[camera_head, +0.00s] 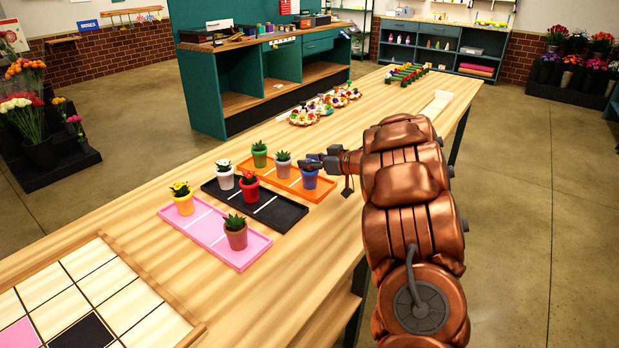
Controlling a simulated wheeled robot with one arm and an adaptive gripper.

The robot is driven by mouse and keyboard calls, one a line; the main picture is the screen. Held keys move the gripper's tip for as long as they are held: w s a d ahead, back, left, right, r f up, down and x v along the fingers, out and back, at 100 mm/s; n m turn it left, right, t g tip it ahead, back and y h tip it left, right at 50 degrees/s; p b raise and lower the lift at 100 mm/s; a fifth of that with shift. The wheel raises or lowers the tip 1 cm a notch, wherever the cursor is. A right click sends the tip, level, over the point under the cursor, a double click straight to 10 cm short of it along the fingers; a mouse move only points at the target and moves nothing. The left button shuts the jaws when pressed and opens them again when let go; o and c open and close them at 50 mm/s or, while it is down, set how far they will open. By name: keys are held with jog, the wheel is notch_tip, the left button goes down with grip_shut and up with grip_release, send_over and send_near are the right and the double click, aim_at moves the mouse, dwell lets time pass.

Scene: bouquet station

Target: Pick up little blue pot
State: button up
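The little blue pot (309,180) stands upright at the right end of the orange tray (317,196). Its top is partly covered by my gripper (314,161), which reaches in from the right at rim height. The gripper is dark and small in this view. I cannot tell whether its fingers are open or shut, or whether they touch the pot.
A black tray (278,211) holds white and red pots; a pink tray (214,233) holds yellow and terracotta pots. A gridded board (92,285) lies front left.

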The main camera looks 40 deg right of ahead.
grip_shut()
dwell(0.5)
